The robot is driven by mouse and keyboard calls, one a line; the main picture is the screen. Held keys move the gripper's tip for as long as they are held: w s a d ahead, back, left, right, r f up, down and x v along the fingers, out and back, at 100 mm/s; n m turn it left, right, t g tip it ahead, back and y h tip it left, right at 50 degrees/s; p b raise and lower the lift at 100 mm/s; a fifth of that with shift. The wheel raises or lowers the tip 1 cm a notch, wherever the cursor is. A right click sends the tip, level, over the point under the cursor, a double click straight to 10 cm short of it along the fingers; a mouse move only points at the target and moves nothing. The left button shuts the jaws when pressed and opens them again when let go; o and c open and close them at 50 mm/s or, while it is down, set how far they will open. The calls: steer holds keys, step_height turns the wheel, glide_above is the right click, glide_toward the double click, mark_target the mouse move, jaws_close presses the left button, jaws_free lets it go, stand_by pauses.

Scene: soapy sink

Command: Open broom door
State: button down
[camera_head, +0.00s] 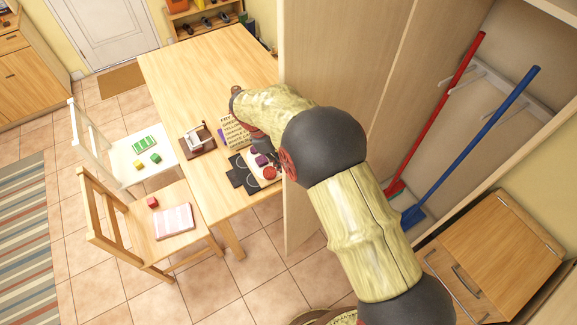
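The broom door (340,45) is a tall pale wood panel standing open, swung out to the left of the broom closet. Inside the closet, a red broom (434,115) and a blue broom (480,135) lean upright against the back wall. My arm reaches up from the bottom, across the front of the door, and bends left past the door's outer edge. The arm's far end lies over the table in the picture. I cannot make out gripper fingers, and I cannot tell whether the arm touches the door.
A wooden table (190,70) left of the door holds a caddy, a sign and dark mats. Two chairs (150,225) stand at its left. A low wooden cabinet (500,245) stands at lower right.

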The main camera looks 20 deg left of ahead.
steer(key=shift+w+a, duration=0.1)
steer(key=shift+a, duration=0.1)
steer(key=c, duration=1.8)
jaws_free()
steer(key=shift+c, duration=0.2)
steer(key=v, duration=1.2)
